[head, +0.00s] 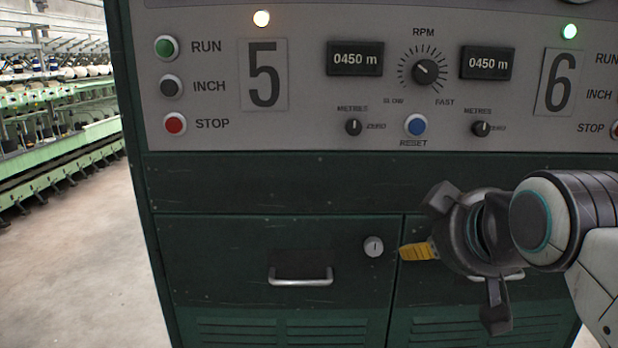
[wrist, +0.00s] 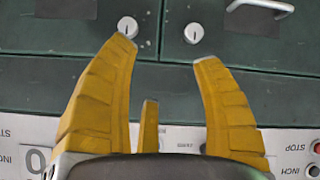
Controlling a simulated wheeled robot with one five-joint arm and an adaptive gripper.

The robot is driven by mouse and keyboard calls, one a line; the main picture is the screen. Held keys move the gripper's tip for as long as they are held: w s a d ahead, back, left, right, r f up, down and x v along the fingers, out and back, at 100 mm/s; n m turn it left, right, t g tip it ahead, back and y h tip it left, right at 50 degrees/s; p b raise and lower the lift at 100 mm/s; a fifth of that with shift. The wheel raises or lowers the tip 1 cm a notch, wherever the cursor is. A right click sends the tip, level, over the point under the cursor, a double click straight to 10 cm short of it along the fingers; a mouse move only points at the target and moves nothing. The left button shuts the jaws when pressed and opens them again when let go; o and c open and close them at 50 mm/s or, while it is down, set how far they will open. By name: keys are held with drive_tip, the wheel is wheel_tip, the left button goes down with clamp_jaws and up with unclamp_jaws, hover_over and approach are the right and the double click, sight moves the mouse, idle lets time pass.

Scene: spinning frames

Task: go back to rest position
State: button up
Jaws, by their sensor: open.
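My gripper (head: 418,252) is at the right of the head view, in front of the dark green cabinet, with one yellow finger showing beside its dark body. In the wrist view the gripper (wrist: 165,54) has its yellow fingers spread wide, with a shorter finger between them. Nothing is held between them. My arm reaches in from the right edge of the head view. The gripper hides part of the right drawer and its handle.
The grey control panel (head: 300,125) has buttons, knobs and displays above the drawers. The left drawer has a metal handle (head: 300,282) and a round lock (head: 373,246). Open floor (head: 80,260) lies at left, with green spinning frames (head: 60,125) behind it.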

drive_tip(key=s+f+m+g+p, duration=0.4)
drive_tip(key=s+f+g+p, duration=0.2)
drive_tip(key=s+f, duration=1)
wheel_tip(320, 180, down, 2)
drive_tip(key=shift+f+g+p, duration=0.2)
drive_tip(key=shift+g+p, duration=0.2)
drive_tip(key=shift+g, duration=0.5)
